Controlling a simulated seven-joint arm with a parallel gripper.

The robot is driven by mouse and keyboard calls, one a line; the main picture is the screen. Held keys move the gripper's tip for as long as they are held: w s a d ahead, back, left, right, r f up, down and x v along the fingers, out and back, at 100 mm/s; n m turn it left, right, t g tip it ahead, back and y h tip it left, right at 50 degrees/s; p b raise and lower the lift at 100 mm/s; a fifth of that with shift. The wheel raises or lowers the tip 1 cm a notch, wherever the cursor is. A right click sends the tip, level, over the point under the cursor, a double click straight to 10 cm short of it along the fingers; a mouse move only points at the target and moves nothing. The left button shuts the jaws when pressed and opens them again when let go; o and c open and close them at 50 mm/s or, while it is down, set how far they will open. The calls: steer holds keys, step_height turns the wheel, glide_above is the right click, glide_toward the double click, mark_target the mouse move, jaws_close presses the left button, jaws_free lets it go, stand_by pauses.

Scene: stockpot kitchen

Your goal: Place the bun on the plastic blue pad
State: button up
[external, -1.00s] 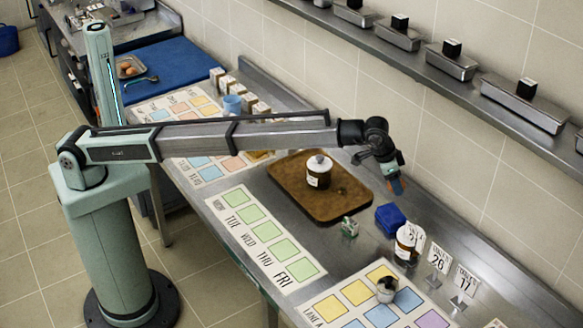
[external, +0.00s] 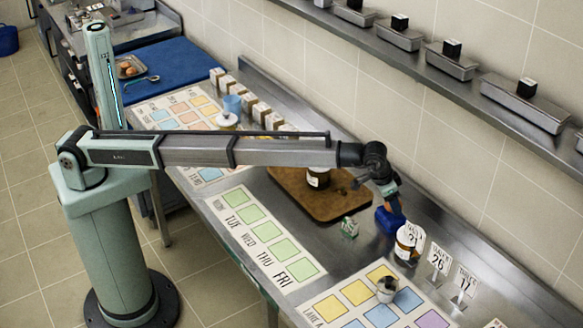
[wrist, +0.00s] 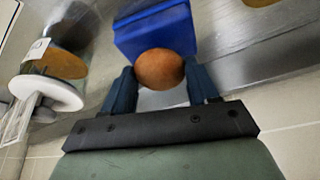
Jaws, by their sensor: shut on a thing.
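My gripper (wrist: 162,92) is shut on a round brown bun (wrist: 160,69), held between its two blue fingers in the wrist view. In the external view my gripper (external: 393,204) is low over the right part of the steel counter, at a small dark-blue box-like thing (external: 385,222). The blue thing (wrist: 150,28) shows just beyond the bun in the wrist view; whether the bun touches it I cannot tell. A large flat blue pad (external: 185,68) lies at the far end of the counter.
A white-lidded jar (external: 404,243) stands close to the blue box, by numbered cards (external: 440,258). A small green-and-white carton (external: 349,228) stands in front. A wall shelf (external: 450,82) runs above.

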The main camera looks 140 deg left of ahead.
steer(key=shift+f, duration=0.9)
steer(key=shift+f, duration=0.1)
steer(key=o, duration=1)
steer(key=shift+o, duration=0.2)
steer(key=v, duration=1.2)
